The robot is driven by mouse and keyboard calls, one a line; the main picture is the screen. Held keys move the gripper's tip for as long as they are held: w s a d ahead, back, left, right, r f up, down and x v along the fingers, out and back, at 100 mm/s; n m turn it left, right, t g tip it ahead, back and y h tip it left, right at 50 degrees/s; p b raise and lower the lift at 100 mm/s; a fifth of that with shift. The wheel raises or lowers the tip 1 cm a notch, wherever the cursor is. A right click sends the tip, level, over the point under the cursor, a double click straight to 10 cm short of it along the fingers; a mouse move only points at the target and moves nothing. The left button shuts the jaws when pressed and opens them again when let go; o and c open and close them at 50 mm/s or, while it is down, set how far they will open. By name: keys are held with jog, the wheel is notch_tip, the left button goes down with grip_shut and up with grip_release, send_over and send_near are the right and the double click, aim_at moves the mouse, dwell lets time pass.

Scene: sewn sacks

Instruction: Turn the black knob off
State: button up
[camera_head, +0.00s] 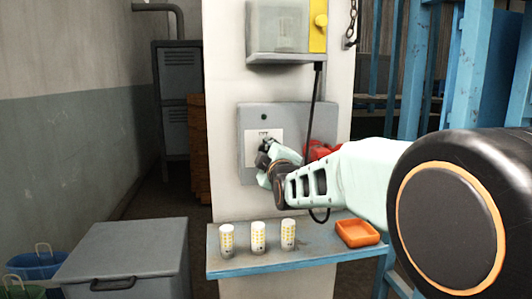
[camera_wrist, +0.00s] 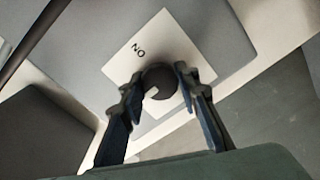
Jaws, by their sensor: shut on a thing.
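The black knob (camera_wrist: 160,80) is round and sits on a white label plate (camera_wrist: 135,60), which carries letters beside the knob in the wrist view. The plate also shows on a grey wall panel (camera_head: 288,118) in the head view. My gripper (camera_wrist: 159,80) has one finger on each side of the knob and is shut on it. In the head view my gripper (camera_head: 264,155) reaches the plate from the right and largely hides the knob. The knob's exact angle is hard to tell.
A red part (camera_head: 319,151) shows behind my arm. A box with a yellow strip (camera_head: 318,27) and a hanging black cable (camera_head: 315,95) are above. Below, a blue-edged shelf (camera_head: 228,273) holds three patterned cups (camera_head: 258,238) and an orange tray (camera_head: 357,233).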

jog(key=o, duration=1.2)
jog(key=shift+c, duration=0.2)
jog(key=v, duration=0.7)
jog(key=shift+s, duration=0.25)
jog(key=shift+d, duration=0.1)
